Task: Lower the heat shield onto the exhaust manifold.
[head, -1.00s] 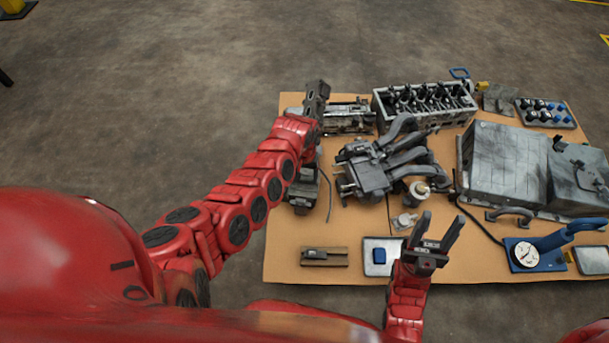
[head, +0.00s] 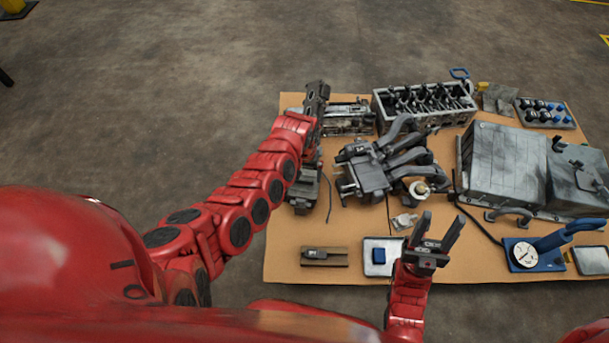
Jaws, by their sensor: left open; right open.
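I cannot tell for certain which part is the heat shield; a dull grey plate-like piece (head: 497,99) lies at the back, right of the cylinder head. My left gripper (head: 317,95) is open, over or beside the left end of the rough metal part; its contact there cannot be made out. My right gripper (head: 441,226) is open and empty, above the front middle of the table, fingers pointing away from me.
A cylinder head (head: 425,103) stands at the back. A grey part with curved pipes (head: 375,170) lies mid-table. Large grey boxes (head: 503,165) fill the right.

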